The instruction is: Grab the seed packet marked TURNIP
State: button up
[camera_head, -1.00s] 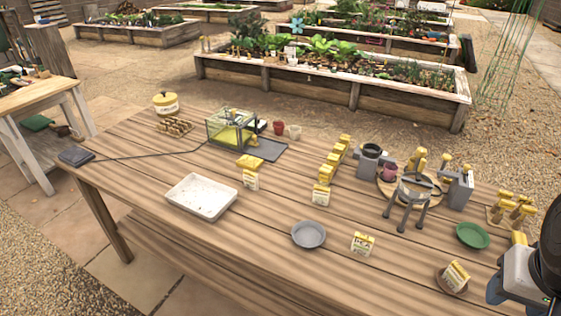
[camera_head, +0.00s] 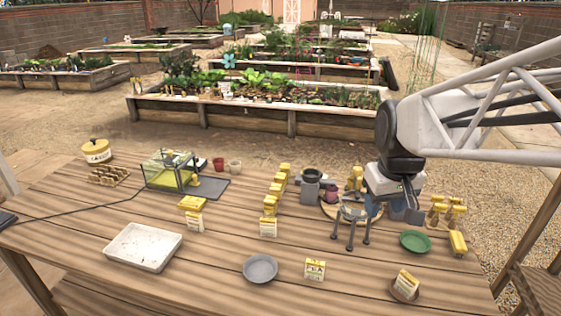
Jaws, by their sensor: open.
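Several small white and yellow seed packets stand on the wooden table (camera_head: 205,280). One packet (camera_head: 195,222) is left of centre, one (camera_head: 268,228) stands in front of a row of yellow-topped items, and one (camera_head: 315,269) near the front appears to read PEA. Another packet (camera_head: 406,281) leans, tilted, in a brown saucer at the front right. I cannot read TURNIP on any of them. My gripper (camera_head: 404,206) is open and points down over the back right, behind the green dish and above and behind the leaning packet. Its fingertips are small and partly lost among grey objects.
A green dish (camera_head: 415,241) and yellow-topped stamps (camera_head: 446,212) lie close by. A white tray (camera_head: 143,247) and grey dish (camera_head: 260,268) are at the front.

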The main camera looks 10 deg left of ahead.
jog(key=w+a+f+n, duration=0.3)
jog(key=w+a+n, duration=0.1)
jog(key=w+a, duration=0.8)
jog(key=n+g, duration=0.2)
jog(key=n, duration=0.7)
send_near(193, 214)
notch_tip(193, 214, down, 6)
jog(key=shift+w+r, duration=0.15)
jog(key=shift+r, duration=0.05)
jog(key=shift+a+f, duration=0.15)
jog(key=shift+a, duration=0.05)
jog(key=shift+f, duration=1.25)
